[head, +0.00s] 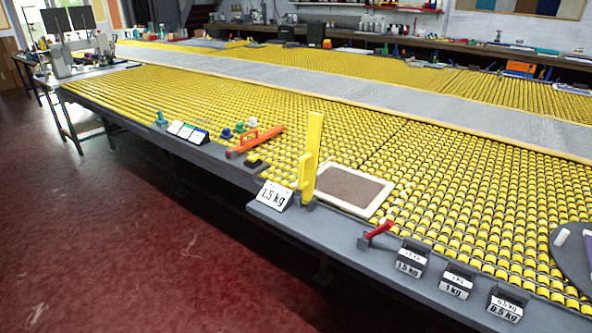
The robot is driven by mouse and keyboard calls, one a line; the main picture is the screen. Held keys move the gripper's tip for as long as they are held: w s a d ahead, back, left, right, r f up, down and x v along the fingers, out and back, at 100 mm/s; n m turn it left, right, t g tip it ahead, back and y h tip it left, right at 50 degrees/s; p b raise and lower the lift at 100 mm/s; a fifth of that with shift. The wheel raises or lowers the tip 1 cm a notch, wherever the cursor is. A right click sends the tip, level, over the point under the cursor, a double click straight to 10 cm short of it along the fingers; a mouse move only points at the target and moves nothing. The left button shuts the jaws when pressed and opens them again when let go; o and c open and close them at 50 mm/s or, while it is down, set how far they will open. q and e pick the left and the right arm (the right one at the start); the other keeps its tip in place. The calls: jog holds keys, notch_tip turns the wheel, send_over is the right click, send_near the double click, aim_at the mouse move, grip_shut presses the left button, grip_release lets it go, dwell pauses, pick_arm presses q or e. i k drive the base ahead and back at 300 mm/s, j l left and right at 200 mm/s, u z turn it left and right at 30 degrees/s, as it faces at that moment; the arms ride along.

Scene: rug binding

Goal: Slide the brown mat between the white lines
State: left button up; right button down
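A brown mat (350,186) with a pale border lies flat on the yellow roller table (450,190), near its front edge. The pale border runs along its sides; I cannot tell whether it is the mat's own edging or white lines around it. A yellow upright piece (313,150) with a handle stands at the mat's left side and hides part of that edge. No separate pair of white lines can be made out clearly. Neither of my grippers is in view, and nothing of mine touches the mat.
A red-handled item (378,231) and black labelled weights (457,281) sit on the ledge to the right. An orange bar (256,140) lies left. Rollers behind the mat are clear.

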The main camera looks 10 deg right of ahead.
aim_at(360, 194)
jog(key=i+j, duration=0.25)
jog(key=i+j+z, duration=0.15)
jog(key=j, duration=0.3)
jog(key=i+j, duration=0.35)
jog(key=i+j+z, duration=0.15)
jog(key=j, duration=0.3)
jog(key=i+j, duration=0.3)
jog(key=i+j+z, duration=0.1)
jog(key=i+j, duration=0.15)
jog(key=j, duration=0.25)
